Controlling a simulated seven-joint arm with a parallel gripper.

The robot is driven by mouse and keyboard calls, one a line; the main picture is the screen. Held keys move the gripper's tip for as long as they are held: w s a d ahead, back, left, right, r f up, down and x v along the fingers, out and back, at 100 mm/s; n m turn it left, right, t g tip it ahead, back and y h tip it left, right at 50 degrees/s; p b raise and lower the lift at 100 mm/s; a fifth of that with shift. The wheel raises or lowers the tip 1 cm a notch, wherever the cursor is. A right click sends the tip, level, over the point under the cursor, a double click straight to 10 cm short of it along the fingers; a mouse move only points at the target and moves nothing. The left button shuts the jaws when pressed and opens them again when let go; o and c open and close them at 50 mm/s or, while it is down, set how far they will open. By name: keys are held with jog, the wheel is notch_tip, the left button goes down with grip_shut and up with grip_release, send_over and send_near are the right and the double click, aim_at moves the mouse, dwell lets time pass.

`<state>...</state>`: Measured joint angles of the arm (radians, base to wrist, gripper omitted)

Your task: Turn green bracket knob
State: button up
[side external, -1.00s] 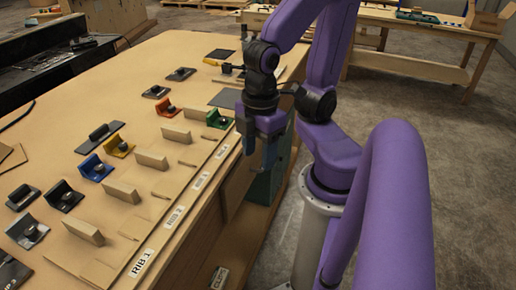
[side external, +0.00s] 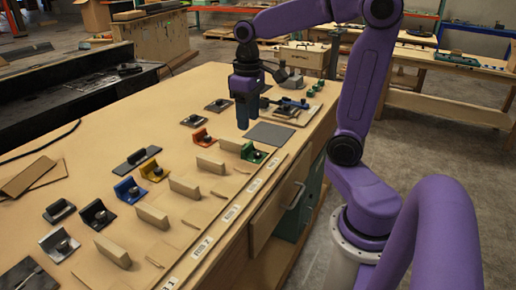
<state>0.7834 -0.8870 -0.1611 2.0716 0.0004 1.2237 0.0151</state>
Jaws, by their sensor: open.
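The green bracket (side external: 247,151) stands on the wooden table near its front edge, with a dark round knob (side external: 258,156) at its right side. My gripper (side external: 247,117) points down over the table, above and behind the green bracket in the picture. The gripper and the knob are clear of each other. How high the fingertips are above the table is hard to tell.
Red (side external: 201,136), yellow (side external: 155,170) and blue (side external: 127,189) brackets stand to the left. Upright wooden blocks (side external: 211,164) line the front. A grey flat plate (side external: 271,134) lies right of the gripper. A board with a blue tool (side external: 287,103) lies farther right.

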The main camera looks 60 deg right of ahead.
aim_at(258, 153)
jog(key=w+d+r+m, duration=0.2)
jog(key=d+m, duration=0.2)
jog(key=d, duration=0.4)
jog(key=f, duration=1.7)
jog(key=shift+s+a, duration=0.1)
jog(key=shift+s, duration=0.15)
grip_shut()
